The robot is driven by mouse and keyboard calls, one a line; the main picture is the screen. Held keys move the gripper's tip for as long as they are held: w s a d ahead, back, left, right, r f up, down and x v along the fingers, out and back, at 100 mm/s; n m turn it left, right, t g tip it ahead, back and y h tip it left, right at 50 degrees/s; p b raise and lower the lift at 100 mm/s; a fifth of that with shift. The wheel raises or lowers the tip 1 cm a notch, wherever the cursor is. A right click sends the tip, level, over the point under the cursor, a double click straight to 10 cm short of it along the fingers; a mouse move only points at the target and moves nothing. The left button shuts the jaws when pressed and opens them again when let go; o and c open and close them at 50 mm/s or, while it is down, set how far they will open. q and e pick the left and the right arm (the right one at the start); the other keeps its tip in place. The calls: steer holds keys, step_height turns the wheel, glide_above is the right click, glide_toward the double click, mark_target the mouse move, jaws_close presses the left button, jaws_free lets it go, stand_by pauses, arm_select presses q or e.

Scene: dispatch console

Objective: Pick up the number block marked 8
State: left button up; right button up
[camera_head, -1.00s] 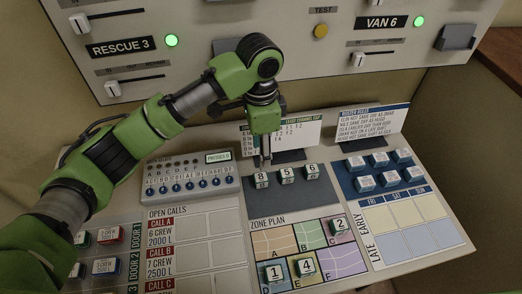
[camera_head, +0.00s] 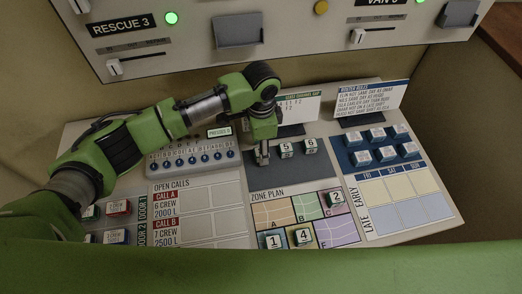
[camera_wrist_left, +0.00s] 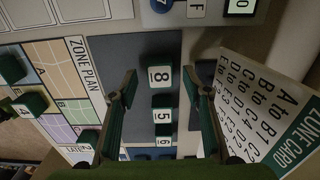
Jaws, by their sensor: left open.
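The number block marked 8 (camera_wrist_left: 160,77) is green with a white face and stands on the dark grey pad (camera_wrist_left: 130,40). In the left wrist view it lies between the two fingers of my left gripper (camera_wrist_left: 160,88), which are open on either side of it. I cannot tell any finger contact. In the head view my left gripper (camera_head: 262,158) points down at the left end of the block row and hides the 8. The 5 block (camera_head: 286,148) and 6 block (camera_head: 311,144) stand to its right. My right gripper is not in view.
Blocks 1 (camera_head: 272,241), 4 (camera_head: 302,236) and 2 (camera_head: 335,199) stand on the zone plan (camera_head: 308,215). The button panel (camera_head: 193,157) is close left of the gripper. The zone card (camera_wrist_left: 262,105) stands close by. Several blocks fill a blue pad (camera_head: 349,143) at right.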

arm_select(q)
steer(key=shift+f, duration=1.15)
steer(key=c, duration=1)
steer(key=shift+r, duration=0.2)
